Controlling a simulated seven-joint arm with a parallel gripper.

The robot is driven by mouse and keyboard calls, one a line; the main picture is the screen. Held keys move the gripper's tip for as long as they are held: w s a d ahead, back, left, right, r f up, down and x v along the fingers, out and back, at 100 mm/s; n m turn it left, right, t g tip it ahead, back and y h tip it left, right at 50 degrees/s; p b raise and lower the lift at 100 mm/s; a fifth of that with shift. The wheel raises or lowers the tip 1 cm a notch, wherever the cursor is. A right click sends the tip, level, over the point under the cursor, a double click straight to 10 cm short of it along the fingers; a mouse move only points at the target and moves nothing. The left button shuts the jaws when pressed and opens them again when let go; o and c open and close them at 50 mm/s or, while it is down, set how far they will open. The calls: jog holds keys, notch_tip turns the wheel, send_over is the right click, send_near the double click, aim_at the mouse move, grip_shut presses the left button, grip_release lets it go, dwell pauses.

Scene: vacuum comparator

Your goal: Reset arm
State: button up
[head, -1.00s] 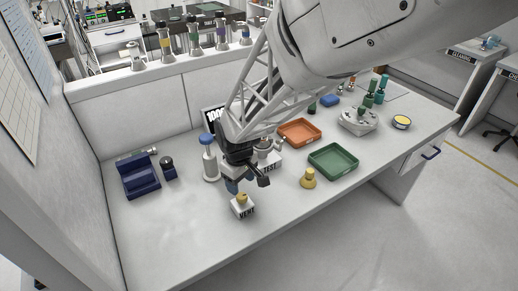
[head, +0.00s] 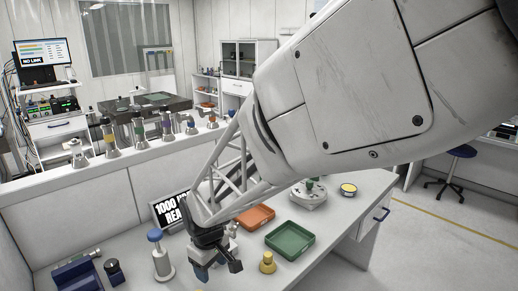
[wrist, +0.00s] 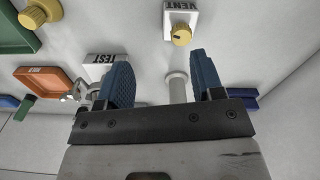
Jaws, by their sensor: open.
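My gripper (head: 212,272) hangs over the worktable. In the wrist view its two blue pads (wrist: 160,82) stand wide apart with nothing held between them. A white block marked VENT with a yellow knob (wrist: 180,34) lies beyond the fingertips, apart from them. A block marked TEST (wrist: 105,66) sits beside the left pad and is partly hidden by it. A display reading 1000 (head: 172,210) stands behind, partly covered by my arm.
An orange tray (head: 254,217), a green tray (head: 290,241) and a brass weight-like piece (head: 267,263) lie right of my gripper. A white round fixture (head: 309,194) stands farther back. A dark blue stand (head: 77,275) is at the left. Several coloured-band cylinders line the back ledge.

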jog(key=s+d+r+m, duration=0.1)
jog(key=d+r+m, duration=0.2)
jog(key=d+r, duration=0.5)
jog(key=s+d+r+m+t, duration=0.1)
jog(key=s+d+r+m, duration=0.2)
jog(key=s+d, duration=0.5)
jog(key=s+d+r+m+t, duration=0.1)
jog(key=s+d+r+m, duration=0.2)
jog(key=d, duration=1.2)
jog(key=s+m, duration=0.2)
jog(key=s, duration=0.3)
jog(key=shift+s+d+r+m, duration=0.3)
jog(key=shift+d+r, duration=0.05)
jog(key=shift+r, duration=0.05)
